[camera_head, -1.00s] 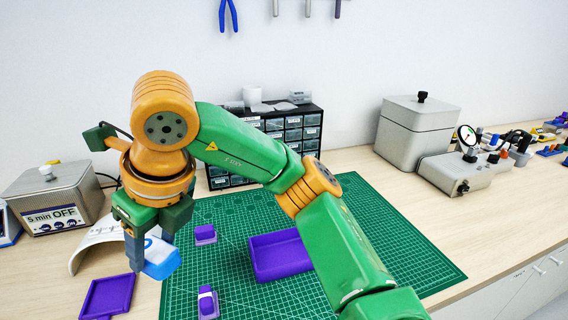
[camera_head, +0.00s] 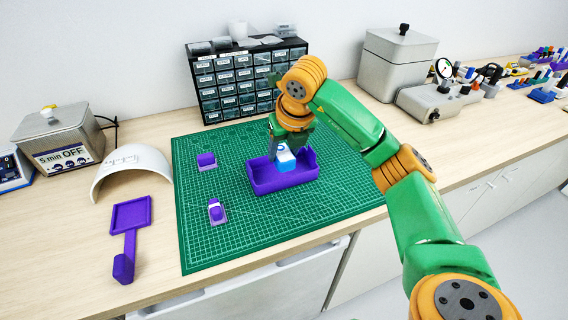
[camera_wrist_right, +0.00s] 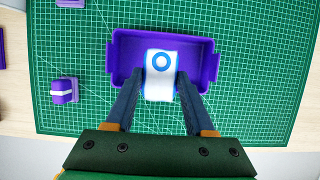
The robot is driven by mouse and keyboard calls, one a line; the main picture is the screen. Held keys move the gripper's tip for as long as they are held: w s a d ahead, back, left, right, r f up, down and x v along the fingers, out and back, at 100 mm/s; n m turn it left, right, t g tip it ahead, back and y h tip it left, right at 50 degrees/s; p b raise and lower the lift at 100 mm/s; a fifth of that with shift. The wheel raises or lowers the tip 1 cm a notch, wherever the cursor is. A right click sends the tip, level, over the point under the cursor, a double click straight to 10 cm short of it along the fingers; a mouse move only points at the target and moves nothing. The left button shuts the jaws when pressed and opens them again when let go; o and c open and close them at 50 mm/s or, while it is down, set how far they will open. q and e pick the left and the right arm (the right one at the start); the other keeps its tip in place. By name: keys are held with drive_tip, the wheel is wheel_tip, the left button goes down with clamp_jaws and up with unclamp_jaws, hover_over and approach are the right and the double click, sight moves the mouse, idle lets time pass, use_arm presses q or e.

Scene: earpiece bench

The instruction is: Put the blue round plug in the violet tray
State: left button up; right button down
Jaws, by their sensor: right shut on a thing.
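The blue round plug shows as a blue and white block with a blue ring on its white face (camera_head: 286,160); it also shows in the right wrist view (camera_wrist_right: 161,80). My right gripper (camera_head: 280,146) is shut on it, with one finger on each side in the right wrist view (camera_wrist_right: 161,90). The violet tray (camera_head: 262,187) lies on the green mat, and the block is over its inside. I cannot tell whether the block touches the tray floor. In the right wrist view the tray (camera_wrist_right: 208,50) surrounds the block on the left, right and far side. My left gripper is not in view.
A green cutting mat (camera_head: 230,235) covers the bench middle. Two small violet holders (camera_head: 206,161) (camera_head: 217,212) stand left of the tray. A violet scoop-like piece (camera_head: 130,215) and white curved shell (camera_head: 130,168) lie further left. A drawer cabinet (camera_head: 235,85) stands behind.

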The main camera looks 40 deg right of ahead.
sight(283, 162)
drive_tip(key=shift+w+d+f, duration=0.3)
drive_tip(key=shift+w+f, duration=0.3)
drive_tip(key=shift+f, duration=0.15)
drive_tip(key=x, duration=0.4)
drive_tip(key=shift+s+f+p, duration=0.2)
drive_tip(key=shift+s+p, duration=0.15)
drive_tip(key=shift+f, duration=0.15)
drive_tip(key=shift+c, duration=1.3)
unclamp_jaws()
